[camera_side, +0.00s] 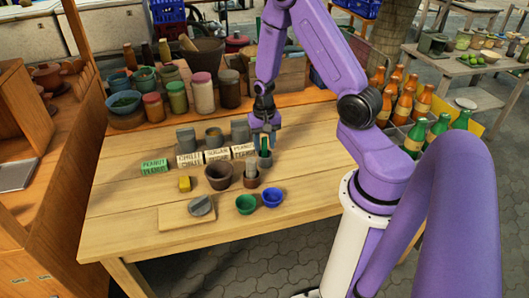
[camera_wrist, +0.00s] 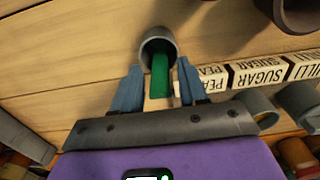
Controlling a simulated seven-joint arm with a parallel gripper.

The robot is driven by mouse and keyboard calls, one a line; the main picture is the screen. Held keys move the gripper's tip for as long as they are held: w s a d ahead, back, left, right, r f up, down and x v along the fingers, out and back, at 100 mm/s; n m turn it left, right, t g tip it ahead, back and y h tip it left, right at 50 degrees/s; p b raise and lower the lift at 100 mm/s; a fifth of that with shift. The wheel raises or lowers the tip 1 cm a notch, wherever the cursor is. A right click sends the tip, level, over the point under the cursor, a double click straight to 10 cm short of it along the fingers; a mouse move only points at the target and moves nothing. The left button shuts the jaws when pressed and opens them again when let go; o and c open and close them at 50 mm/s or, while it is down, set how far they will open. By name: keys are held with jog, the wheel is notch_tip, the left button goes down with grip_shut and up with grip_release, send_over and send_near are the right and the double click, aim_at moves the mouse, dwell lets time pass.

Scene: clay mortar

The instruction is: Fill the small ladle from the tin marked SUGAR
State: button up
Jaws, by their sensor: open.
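My gripper (camera_wrist: 158,88) is open, its two blue fingers on either side of a green handle (camera_wrist: 160,74) with gaps at both sides. The handle stands in a grey cup (camera_wrist: 145,52); whether it belongs to the small ladle I cannot tell, as its lower end is hidden. In the side view my gripper (camera_side: 263,141) is low over the table, at the green handle (camera_side: 264,152). A SUGAR label block (camera_side: 217,155) stands in a row, with a tin (camera_side: 214,137) behind it. The SUGAR label also shows in the wrist view (camera_wrist: 258,74), upside down.
Jars (camera_side: 202,95) line the back.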

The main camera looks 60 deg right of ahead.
grip_shut()
jog(key=shift+r, duration=3.55)
jog(key=w+a+r+t, duration=0.1)
jog(key=w+r, duration=0.2)
jog(key=w, duration=0.7)
jog(key=w+r, duration=0.3)
jog(key=w, duration=0.6)
jog(key=shift+w+a+f, duration=0.1)
jog(key=shift+f, duration=2.15)
jog(key=shift+w+a+f, duration=0.1)
jog(key=shift+f, duration=2.15)
